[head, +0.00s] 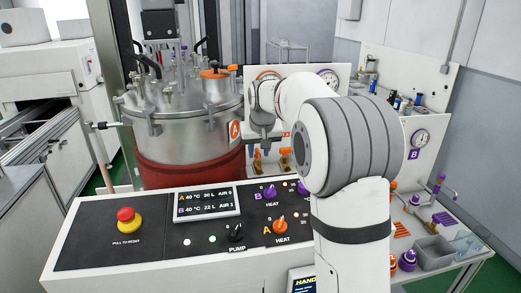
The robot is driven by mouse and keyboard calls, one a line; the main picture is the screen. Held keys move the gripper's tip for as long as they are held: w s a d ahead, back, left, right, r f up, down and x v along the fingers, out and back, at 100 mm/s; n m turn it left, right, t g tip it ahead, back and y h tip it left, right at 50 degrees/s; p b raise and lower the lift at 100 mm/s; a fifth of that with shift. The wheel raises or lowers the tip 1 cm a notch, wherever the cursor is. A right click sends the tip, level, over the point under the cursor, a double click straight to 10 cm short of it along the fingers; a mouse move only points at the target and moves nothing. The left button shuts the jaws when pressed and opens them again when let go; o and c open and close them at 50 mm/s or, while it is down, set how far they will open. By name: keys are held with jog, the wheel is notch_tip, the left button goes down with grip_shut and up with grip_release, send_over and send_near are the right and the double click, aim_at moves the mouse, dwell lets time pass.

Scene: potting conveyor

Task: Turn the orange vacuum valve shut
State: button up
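My gripper (263,138) hangs in front of the white panel, right of the steel vessel (185,120), with its fingers pointing down. It is small and partly turned away, so I cannot tell whether it is open or holds anything. Small orange parts (285,160) show low on the panel, just below and right of the gripper; I cannot tell which is the vacuum valve or how its handle is turned. Another orange fitting (215,74) sits on the vessel lid. My arm hides much of the panel's right part.
A control console (150,222) stands in front, with a red stop button (126,215), a display (207,203) and orange (281,226) and purple (270,192) heat knobs. At right, a bench holds a grey bin (434,252) and purple parts. Gauges (329,78) sit on the panels.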

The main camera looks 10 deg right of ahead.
jog(key=shift+w+f, duration=0.1)
jog(key=shift+f, duration=0.15)
